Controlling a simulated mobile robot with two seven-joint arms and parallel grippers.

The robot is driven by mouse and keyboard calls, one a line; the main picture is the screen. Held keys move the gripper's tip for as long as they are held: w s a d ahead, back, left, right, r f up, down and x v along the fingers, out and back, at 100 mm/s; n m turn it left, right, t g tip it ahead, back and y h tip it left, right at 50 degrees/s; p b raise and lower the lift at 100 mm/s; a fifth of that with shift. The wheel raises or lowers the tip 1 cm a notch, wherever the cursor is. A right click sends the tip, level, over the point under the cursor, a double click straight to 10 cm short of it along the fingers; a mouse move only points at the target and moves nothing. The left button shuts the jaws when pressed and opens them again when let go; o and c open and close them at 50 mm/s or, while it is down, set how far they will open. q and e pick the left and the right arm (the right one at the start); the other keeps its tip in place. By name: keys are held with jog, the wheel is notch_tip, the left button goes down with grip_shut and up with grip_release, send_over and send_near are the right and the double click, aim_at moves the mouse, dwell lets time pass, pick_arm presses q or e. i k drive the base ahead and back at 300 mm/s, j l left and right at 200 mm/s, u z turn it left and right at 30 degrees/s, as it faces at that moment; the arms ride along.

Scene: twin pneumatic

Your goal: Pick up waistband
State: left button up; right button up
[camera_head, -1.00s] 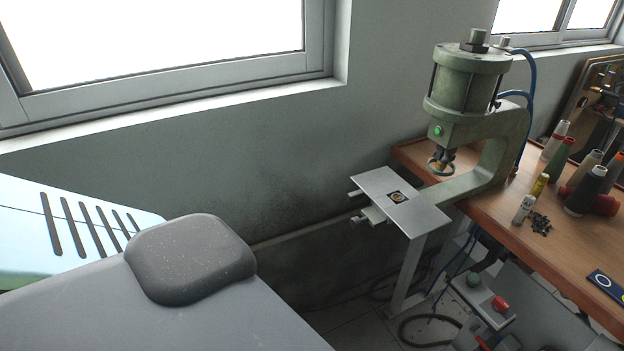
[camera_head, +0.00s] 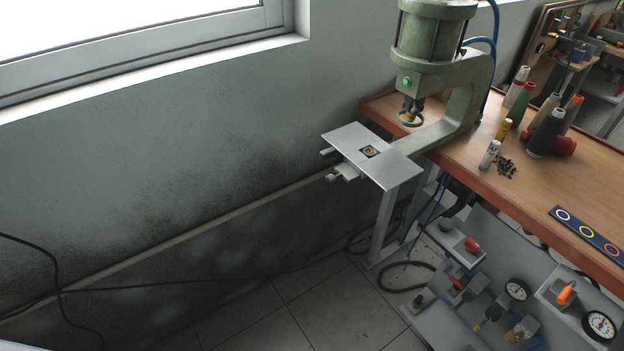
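No waistband that I can make out shows in the head view. A green pneumatic press (camera_head: 435,75) stands at the back of a wooden table (camera_head: 545,175), with a flat metal plate (camera_head: 390,168) in front of it. A small dark square part with a round centre (camera_head: 371,151) sits on the plate. A dark blue strip with coloured rings (camera_head: 588,234) lies near the table's front edge at the right; I cannot tell what it is. Neither of my grippers is in view.
Several thread cones (camera_head: 546,131), small bottles (camera_head: 490,155) and a pile of small black pieces (camera_head: 506,168) stand on the table. Gauges (camera_head: 598,325) and valves sit below its front edge. Black cables (camera_head: 150,287) run along the wall. The tiled floor (camera_head: 330,305) at centre is mostly clear.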

aim_at(608, 248)
jog(key=z, duration=1.7)
